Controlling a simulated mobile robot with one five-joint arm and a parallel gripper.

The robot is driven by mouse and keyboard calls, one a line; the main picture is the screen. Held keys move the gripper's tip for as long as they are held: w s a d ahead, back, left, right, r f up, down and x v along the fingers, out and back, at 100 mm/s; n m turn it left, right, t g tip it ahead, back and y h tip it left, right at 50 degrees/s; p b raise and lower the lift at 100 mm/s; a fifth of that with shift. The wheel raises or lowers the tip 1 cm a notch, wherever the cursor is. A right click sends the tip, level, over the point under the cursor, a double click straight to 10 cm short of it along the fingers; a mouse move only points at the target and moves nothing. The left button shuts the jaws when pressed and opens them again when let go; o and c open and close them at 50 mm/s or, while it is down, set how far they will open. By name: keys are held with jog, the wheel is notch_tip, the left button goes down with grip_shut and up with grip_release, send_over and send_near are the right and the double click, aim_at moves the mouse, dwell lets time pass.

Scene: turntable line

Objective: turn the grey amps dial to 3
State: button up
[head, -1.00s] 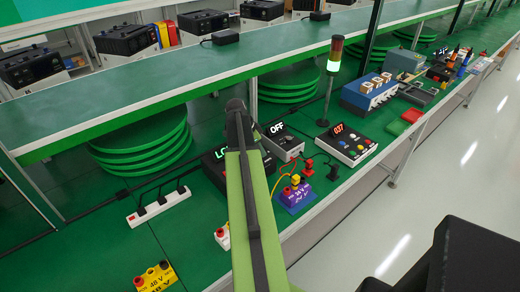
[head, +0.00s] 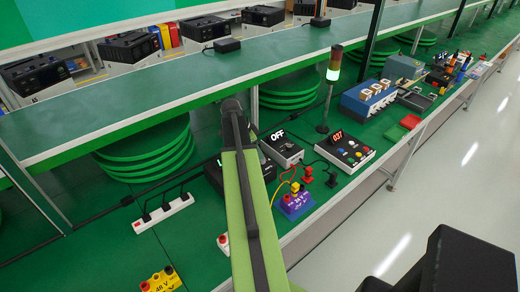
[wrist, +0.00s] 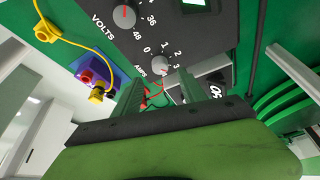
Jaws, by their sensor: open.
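The grey amps dial (wrist: 158,61) shows in the wrist view on a dark panel marked 0, 1, 2 and 3. Its exact pointer setting is too small to read. The grey volts dial (wrist: 124,17) sits beyond it on the same panel. My gripper (wrist: 161,80) is open, with its two dark green fingers on either side of the line to the amps dial. I cannot tell whether they touch it. In the head view the black supply unit (head: 213,174) is partly hidden behind my arm, and its dials are hidden there.
A grey box reading OFF (head: 282,150) stands close right of the supply. A purple terminal block (head: 295,207) with yellow and red leads is near the bench front. A white power strip (head: 163,212) lies left, and a shelf (head: 120,118) runs behind.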

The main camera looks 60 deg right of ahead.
jog(key=p+v, duration=0.9)
jog(key=v, duration=0.3)
jog(key=shift+s+d, duration=0.1)
jog(key=shift+s, duration=0.05)
